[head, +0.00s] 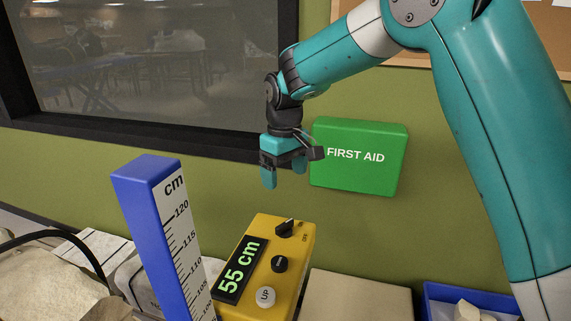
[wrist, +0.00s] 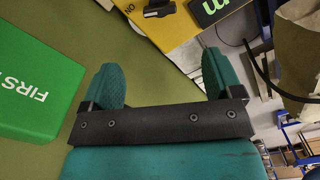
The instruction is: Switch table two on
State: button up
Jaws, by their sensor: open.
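A yellow control box (head: 290,268) stands low in the middle of the head view, with a lit green display (head: 239,270) reading "55 cm". At its far end is a black rotary switch (head: 285,228) with small ON and OFF marks; I cannot tell which mark it points to. In the wrist view the switch (wrist: 157,10) shows at the top edge, beyond the open fingers (wrist: 162,68).
A blue post (head: 148,190) with a cm scale rises left of the box. A green first aid box (head: 360,156) hangs on the wall close behind my gripper, right of it. A blue bin (head: 436,289) is at lower right. A dark window fills the upper left.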

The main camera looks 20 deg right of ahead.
jog(key=shift+r, duration=1.45)
jog(key=shift+s, duration=0.1)
